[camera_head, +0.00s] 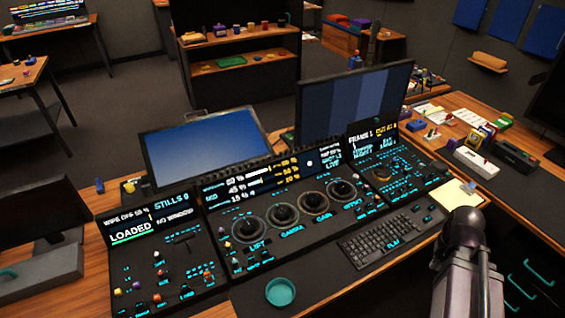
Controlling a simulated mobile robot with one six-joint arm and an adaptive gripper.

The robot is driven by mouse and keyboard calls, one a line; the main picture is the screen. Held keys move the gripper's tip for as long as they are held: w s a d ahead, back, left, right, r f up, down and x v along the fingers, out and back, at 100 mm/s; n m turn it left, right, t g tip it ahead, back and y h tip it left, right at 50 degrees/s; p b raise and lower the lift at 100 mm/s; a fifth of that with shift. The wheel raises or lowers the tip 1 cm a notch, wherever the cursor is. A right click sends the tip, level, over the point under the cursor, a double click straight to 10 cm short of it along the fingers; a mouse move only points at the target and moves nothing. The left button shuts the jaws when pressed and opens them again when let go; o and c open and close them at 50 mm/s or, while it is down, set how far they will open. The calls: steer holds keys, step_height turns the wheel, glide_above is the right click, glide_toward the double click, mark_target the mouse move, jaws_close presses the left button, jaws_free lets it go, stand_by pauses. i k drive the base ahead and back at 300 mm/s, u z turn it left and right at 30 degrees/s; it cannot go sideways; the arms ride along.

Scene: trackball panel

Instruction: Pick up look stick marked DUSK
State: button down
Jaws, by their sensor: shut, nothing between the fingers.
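I cannot pick out a look stick marked DUSK; no such lettering is readable at this size. Several small coloured pieces stand on the right side of the desk, including a small piece with a red and yellow top (432,133). Near them is a long white block (477,163) with a dark front. Part of my arm (466,265) rises at the lower right, but its fingers do not show, so my gripper is not in view.
The control panel (290,210) with several trackballs fills the middle. A keyboard (391,238), a teal round dish (280,292) and a yellow note (469,186) lie in front. Two monitors stand behind; the large one (352,103) stands beside the right-hand clutter.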

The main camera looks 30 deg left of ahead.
mark_target(207, 274)
steer(key=u, duration=0.45)
steer(key=k, duration=1.35)
steer(key=u, duration=1.25)
steer(key=i, duration=1.85)
steer(key=z, duration=0.2)
